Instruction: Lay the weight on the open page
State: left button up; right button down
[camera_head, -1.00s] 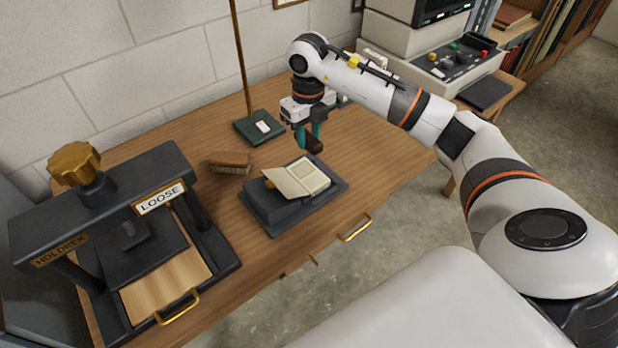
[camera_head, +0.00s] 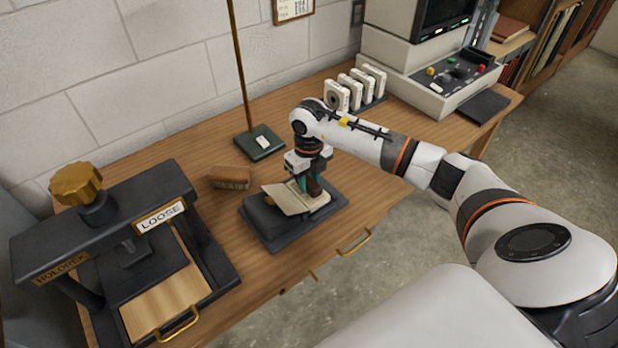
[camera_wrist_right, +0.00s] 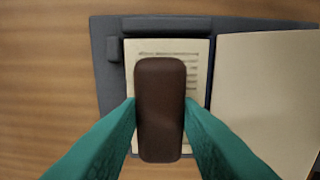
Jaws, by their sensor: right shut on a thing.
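The open book (camera_head: 290,198) lies on a dark grey cradle (camera_head: 275,236) on the wooden desk. One leaf stands partly raised. The dark brown weight (camera_head: 314,185) is in my right gripper (camera_head: 308,184), over the right-hand page. In the right wrist view the weight (camera_wrist_right: 160,110) sits between the teal fingers (camera_wrist_right: 160,118), in front of a printed page (camera_wrist_right: 200,85) that shows around it. I cannot tell whether the weight touches the page. My left gripper is not in view.
A press marked LOOSE (camera_head: 160,215) stands at the left. A brown brush (camera_head: 230,177) lies behind the cradle. A lamp-like stand (camera_head: 259,143) is at the back. White units in a rack (camera_head: 357,90) and a console (camera_head: 455,75) occupy the far right.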

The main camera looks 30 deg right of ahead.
aim_at(309, 181)
jog(key=c, duration=1.5)
grip_release()
jog(key=shift+f, duration=0.15)
jog(key=o, duration=0.4)
jog(key=shift+o, duration=0.2)
jog(key=shift+r, duration=0.35)
notch_tip(309, 181, up, 12)
jog(key=b, duration=0.1)
jog(key=shift+f, duration=0.1)
